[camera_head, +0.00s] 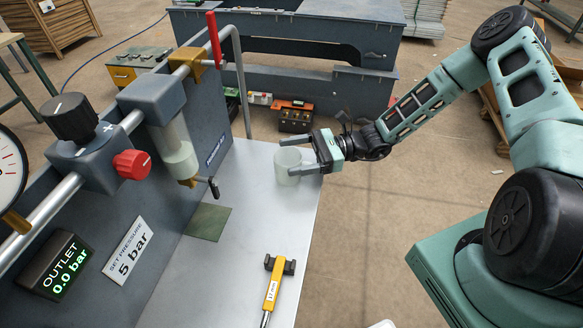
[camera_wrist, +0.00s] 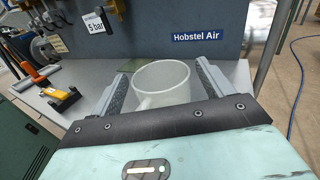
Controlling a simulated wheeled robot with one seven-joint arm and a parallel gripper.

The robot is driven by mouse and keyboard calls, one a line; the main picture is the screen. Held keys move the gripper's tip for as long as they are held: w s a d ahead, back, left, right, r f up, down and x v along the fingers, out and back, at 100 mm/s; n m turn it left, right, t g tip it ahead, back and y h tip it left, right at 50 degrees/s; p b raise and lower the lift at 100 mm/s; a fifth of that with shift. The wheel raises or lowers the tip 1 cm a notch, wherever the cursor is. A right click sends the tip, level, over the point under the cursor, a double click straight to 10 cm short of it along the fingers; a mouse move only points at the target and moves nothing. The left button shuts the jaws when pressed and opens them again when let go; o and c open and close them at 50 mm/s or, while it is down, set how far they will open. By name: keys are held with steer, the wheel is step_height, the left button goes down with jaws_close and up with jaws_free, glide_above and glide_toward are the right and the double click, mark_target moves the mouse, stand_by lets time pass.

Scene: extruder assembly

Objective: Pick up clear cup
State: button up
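The clear cup (camera_head: 286,175), a whitish see-through cup, stands upright on the grey bench top near its right edge. In the wrist view the cup (camera_wrist: 160,82) sits between my two fingers, its open rim facing up, with what looks like a handle low on its near side. My gripper (camera_head: 288,157) reaches in from the right at cup height, one finger on each side of it. In the wrist view my gripper (camera_wrist: 165,70) is open, with narrow gaps between fingers and cup. The cup's lower part is hidden by the gripper body.
A yellow-handled tool (camera_head: 272,290) lies on the bench top (camera_head: 250,235) in front of the cup. A dark green square (camera_head: 208,222) lies to the left. The machine with its red lever (camera_head: 213,35) and nozzle stands along the left side. The bench around the cup is mostly clear.

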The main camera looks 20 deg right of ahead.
steer(key=c, duration=0.7)
steer(key=shift+r, duration=0.1)
